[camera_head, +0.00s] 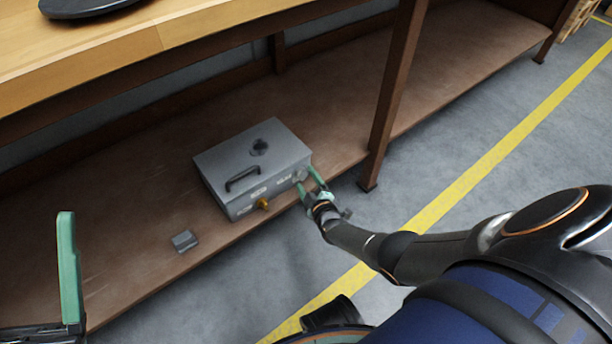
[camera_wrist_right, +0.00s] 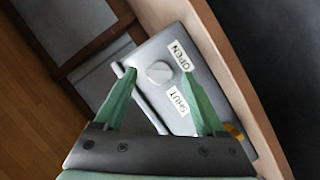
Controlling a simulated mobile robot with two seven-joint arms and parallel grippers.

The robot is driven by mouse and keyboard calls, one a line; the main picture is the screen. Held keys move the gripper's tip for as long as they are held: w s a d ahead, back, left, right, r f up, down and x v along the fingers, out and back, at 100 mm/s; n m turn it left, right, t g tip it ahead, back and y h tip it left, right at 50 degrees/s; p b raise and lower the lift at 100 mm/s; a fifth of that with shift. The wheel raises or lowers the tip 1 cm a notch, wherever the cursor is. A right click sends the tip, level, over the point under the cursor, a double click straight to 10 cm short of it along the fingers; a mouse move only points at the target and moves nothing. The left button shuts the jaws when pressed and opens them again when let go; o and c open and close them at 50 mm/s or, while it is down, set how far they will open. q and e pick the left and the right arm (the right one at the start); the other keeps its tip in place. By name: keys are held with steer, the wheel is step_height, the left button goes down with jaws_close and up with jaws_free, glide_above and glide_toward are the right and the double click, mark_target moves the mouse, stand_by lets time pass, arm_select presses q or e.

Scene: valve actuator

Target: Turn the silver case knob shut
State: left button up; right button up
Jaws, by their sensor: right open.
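The grey metal case (camera_head: 240,160) sits on the low brown shelf. Its silver knob (camera_wrist_right: 159,72) is a round disc on the case's front face, beside OPEN (camera_wrist_right: 180,55) and SHUT (camera_wrist_right: 179,101) labels. My right gripper (camera_head: 309,181) is at the right end of that face. In the right wrist view my right gripper (camera_wrist_right: 159,77) is open, with one green finger on each side of the knob. I cannot tell whether the fingers touch it. One green finger of my left gripper (camera_head: 68,270) shows at the lower left of the head view, away from the case.
A brass-coloured knob (camera_head: 263,203) is on the same face. The case has a black handle (camera_head: 242,179) on top. A small grey block (camera_head: 185,241) lies on the shelf (camera_head: 130,215). A brown table leg (camera_head: 392,100) stands right of the case.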

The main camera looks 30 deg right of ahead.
steer(key=shift+w+d, duration=0.1)
steer(key=shift+w, duration=0.25)
jaws_close()
stand_by(0.5)
